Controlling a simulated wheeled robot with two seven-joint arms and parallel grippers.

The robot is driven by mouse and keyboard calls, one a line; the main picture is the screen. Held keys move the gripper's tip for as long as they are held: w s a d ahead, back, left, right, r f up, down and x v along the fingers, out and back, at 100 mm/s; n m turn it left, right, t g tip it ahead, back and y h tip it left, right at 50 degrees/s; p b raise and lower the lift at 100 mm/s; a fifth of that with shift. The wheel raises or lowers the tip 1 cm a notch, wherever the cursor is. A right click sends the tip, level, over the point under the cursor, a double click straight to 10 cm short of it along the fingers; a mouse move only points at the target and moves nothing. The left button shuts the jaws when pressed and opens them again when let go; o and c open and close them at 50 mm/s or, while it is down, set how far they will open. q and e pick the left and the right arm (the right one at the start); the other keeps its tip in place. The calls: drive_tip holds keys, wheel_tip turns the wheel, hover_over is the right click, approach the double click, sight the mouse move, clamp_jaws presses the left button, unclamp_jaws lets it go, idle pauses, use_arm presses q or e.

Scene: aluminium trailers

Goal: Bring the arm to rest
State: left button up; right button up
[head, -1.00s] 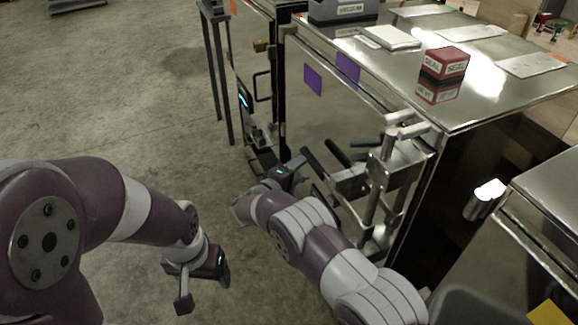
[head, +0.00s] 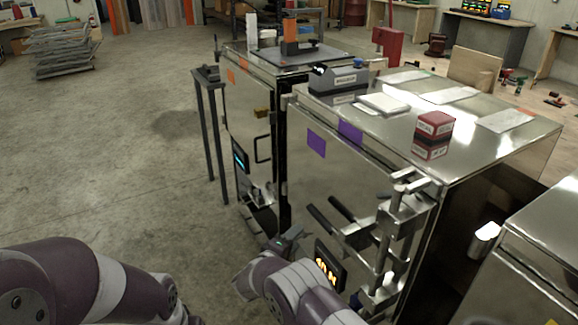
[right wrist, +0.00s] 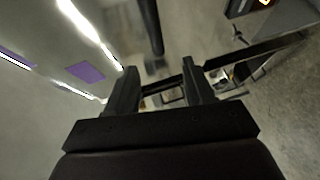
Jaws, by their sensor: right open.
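My right gripper (head: 288,240) is low beside the front of the shiny metal trailer (head: 345,185), at the end of my purple and white arm. It is partly hidden by its own wrist. In the right wrist view its two dark fingers (right wrist: 158,82) stand apart with nothing held between them. I cannot tell from the head view whether it touches the trailer front. My left arm (head: 90,285) enters at the bottom left, and its gripper is below the picture's edge.
Latch bars and handles (head: 385,230) stick out from the trailer front, close to my right arm. A lit display (head: 330,268) is beside that arm. A red seal box (head: 433,135) stands on the trailer top. Open concrete floor (head: 110,150) lies to the left.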

drive_tip(key=s+a+f+m+g+y, duration=0.1)
drive_tip(key=s+a+f+m+y, duration=0.1)
drive_tip(key=a+f+y, duration=0.4)
drive_tip(key=s+d+r+m+g+y+p, duration=0.1)
drive_tip(key=s+m+g+y+p, duration=0.2)
drive_tip(key=s+g, duration=0.4)
drive_tip(key=s+d+r+m+g+p, duration=0.2)
drive_tip(key=s+d+r, duration=0.8)
drive_tip(key=s, duration=0.3)
drive_tip(key=s+d+r+m+g+p, duration=0.2)
drive_tip(key=s+d+r+m+p, duration=0.1)
drive_tip(key=s+d+r, duration=0.8)
drive_tip(key=shift+s+r+m+h, duration=0.3)
drive_tip(key=shift+s+r, duration=0.15)
drive_tip(key=shift+s, duration=0.55)
